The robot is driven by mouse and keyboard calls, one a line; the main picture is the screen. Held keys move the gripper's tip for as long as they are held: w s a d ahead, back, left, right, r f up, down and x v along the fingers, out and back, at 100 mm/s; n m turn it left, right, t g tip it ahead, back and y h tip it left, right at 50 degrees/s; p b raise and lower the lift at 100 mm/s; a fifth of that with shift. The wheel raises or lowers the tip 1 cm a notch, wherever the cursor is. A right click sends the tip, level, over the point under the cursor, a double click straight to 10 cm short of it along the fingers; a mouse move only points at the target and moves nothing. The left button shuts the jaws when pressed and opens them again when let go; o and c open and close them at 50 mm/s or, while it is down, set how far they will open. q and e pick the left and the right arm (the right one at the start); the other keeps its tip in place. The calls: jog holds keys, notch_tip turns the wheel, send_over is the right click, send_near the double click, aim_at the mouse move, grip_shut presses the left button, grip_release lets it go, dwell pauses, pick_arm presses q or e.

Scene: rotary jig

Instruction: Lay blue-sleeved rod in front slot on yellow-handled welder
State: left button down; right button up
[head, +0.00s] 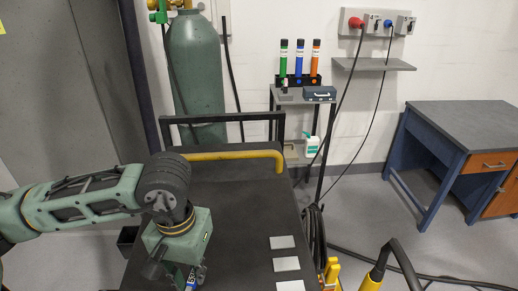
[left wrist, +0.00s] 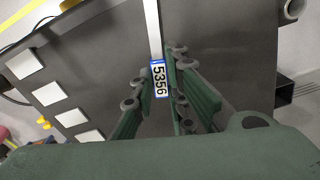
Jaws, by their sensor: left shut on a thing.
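My left gripper (head: 187,279) reaches in over the dark top of the yellow-handled welder (head: 235,215). The yellow handle (head: 235,155) runs across the far end of this top. In the left wrist view, my gripper's green fingers (left wrist: 163,100) are closed around the blue-sleeved rod (left wrist: 160,78), whose sleeve has a white label reading 5356. The rod's pale bare length runs away from the fingers over the dark surface. In the head view only a bit of the blue sleeve shows at the bottom edge. I cannot make out the front slot. My right gripper is out of view.
White square pads (head: 283,242) line the right side of the top. Yellow and black parts (head: 372,278) and cables stand right of it. A gas cylinder (head: 195,75) stands behind. A small stand (head: 303,97) holds green, blue and orange tubes. A blue desk (head: 455,145) is far right.

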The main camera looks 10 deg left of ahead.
pick_arm(q)
jog(key=w+a+r+n+p, duration=0.1)
jog(key=w+r+n, duration=0.3)
jog(key=w+n, duration=0.4)
jog(key=w+r+n+p, duration=0.1)
jog(key=w+r+n, duration=0.2)
jog(key=w+n, duration=0.5)
jog(key=a+f+p, duration=0.1)
jog(key=a+f, duration=0.1)
jog(key=a, duration=0.1)
jog(key=a+f+p, duration=0.1)
jog(key=a+f, duration=0.1)
jog(key=a, duration=0.2)
jog(key=a+f+p, duration=0.1)
jog(key=a+f, duration=0.1)
jog(key=a, duration=0.2)
jog(key=shift+s+a+p, duration=0.1)
jog(key=shift+s+p, duration=0.05)
jog(key=shift+p, duration=0.25)
jog(key=shift+a+f, duration=0.1)
jog(key=shift+f, duration=0.1)
notch_tip(320, 180, down, 3)
jog(key=shift+f+p, duration=0.1)
jog(key=shift+p, duration=0.85)
jog(key=shift+f, duration=0.35)
jog(key=shift+f, duration=0.1)
